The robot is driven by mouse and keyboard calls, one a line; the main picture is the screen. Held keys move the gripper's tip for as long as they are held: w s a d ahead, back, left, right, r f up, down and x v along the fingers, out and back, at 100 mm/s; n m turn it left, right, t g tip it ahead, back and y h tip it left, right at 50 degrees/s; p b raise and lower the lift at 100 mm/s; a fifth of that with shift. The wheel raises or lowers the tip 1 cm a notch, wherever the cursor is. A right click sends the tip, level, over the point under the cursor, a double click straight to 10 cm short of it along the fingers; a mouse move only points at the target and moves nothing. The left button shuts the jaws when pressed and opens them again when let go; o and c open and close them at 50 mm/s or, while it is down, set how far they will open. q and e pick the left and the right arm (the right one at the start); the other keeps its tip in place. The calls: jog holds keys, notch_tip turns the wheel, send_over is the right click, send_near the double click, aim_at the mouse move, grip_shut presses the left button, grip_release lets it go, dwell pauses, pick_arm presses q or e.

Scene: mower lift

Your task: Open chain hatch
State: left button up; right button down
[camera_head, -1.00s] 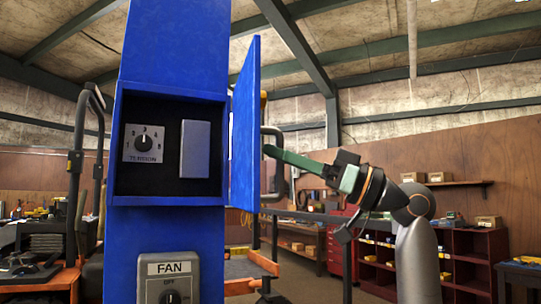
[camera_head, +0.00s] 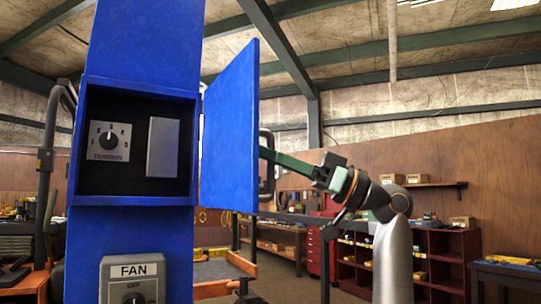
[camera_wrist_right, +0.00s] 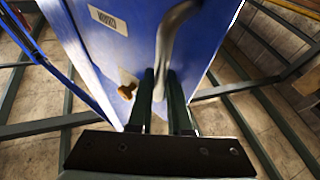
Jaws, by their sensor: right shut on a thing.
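The blue chain hatch door (camera_head: 229,130) stands swung open on the right side of the blue column in the head view. The open compartment (camera_head: 136,143) shows a tension dial (camera_head: 108,141) and a grey block (camera_head: 163,147) on a dark back. The door's grey handle (camera_wrist_right: 170,45) runs down between my right gripper's fingers in the right wrist view. My right gripper (camera_wrist_right: 165,90) is shut on this handle. In the head view its fingertips are hidden behind the door. My left gripper is not in view.
A FAN switch box (camera_head: 133,280) sits on the column below the compartment. A dark red shelf unit (camera_head: 440,262) and a wall shelf (camera_head: 432,184) stand farther back at right. An orange-framed cart (camera_head: 220,275) is behind the column.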

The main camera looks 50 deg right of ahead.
jog(key=shift+w+d, duration=0.1)
dwell(0.3)
jog(key=c, duration=1)
grip_release()
jog(key=shift+w, duration=0.2)
jog(key=shift+c, duration=0.2)
jog(key=shift+o, duration=1)
jog(key=shift+s, duration=0.1)
jog(key=b+v, duration=0.4)
jog(key=v, duration=0.8)
jog(key=shift+s, duration=0.25)
jog(key=shift+f, duration=0.1)
